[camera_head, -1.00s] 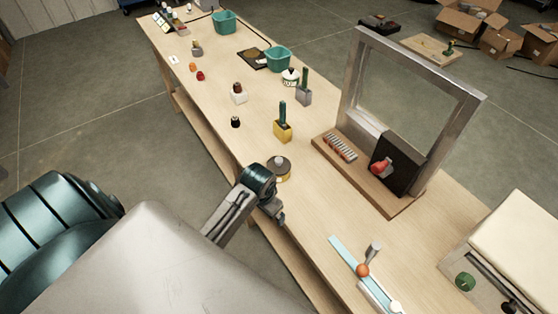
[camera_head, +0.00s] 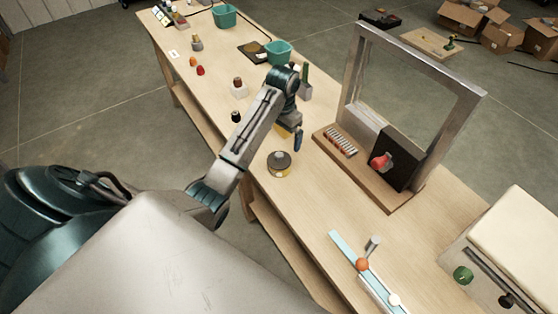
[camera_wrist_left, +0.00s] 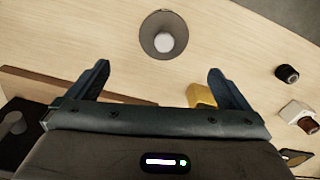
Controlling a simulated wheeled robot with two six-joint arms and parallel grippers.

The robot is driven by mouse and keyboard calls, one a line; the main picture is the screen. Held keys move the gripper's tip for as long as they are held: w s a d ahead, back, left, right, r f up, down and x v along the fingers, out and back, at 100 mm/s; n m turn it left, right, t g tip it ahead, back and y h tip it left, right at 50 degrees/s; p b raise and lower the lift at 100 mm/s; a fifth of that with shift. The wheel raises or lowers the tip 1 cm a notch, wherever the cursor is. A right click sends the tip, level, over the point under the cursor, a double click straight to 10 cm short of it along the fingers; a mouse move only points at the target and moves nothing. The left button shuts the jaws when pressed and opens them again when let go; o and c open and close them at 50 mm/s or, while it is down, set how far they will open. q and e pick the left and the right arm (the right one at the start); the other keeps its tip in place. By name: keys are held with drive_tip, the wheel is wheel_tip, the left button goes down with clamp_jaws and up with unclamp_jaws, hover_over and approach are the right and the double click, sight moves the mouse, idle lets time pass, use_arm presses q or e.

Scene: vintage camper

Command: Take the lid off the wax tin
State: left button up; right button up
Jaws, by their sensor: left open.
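The wax tin (camera_head: 279,172) is a short round tin with a yellowish side, standing on the wooden bench. Its dark grey lid (camera_head: 279,160) with a pale round knob sits on top. The lid also shows from above in the left wrist view (camera_wrist_left: 149,44), near the top middle. My left gripper (camera_head: 297,141) is above the bench, beyond the tin and slightly right in the head view. In the wrist view its two fingers (camera_wrist_left: 160,80) are spread with nothing between them, and the tin lies ahead of them, apart. My right gripper is out of view.
A metal frame on a wooden base (camera_head: 397,200) stands right of the tin. A yellow block (camera_wrist_left: 200,96) is partly hidden behind my gripper. A small dark jar (camera_head: 236,117) and teal bins (camera_head: 278,52) stand farther along.

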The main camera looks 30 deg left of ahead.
sight(279, 154)
use_arm(q)
wheel_tip(279, 154, down, 4)
drive_tip(key=shift+b, duration=0.55)
drive_tip(key=shift+w+f, duration=0.1)
drive_tip(key=shift+f, duration=0.25)
drive_tip(key=shift+a+f+p, duration=0.1)
drive_tip(key=shift+f+p, duration=0.1)
drive_tip(key=shift+p, duration=0.15)
drive_tip(key=f, duration=0.1)
drive_tip(key=f+p, duration=0.2)
drive_tip(key=f, duration=0.1)
drive_tip(key=shift+s+a, duration=0.25)
drive_tip(key=shift+s, duration=0.15)
drive_tip(key=shift+w+f, duration=0.1)
drive_tip(key=shift+f, duration=0.3)
drive_tip(key=c, duration=1.1)
drive_tip(key=shift+o, duration=0.2)
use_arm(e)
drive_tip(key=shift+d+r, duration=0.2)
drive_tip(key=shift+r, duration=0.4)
use_arm(q)
drive_tip(key=shift+r, duration=0.2)
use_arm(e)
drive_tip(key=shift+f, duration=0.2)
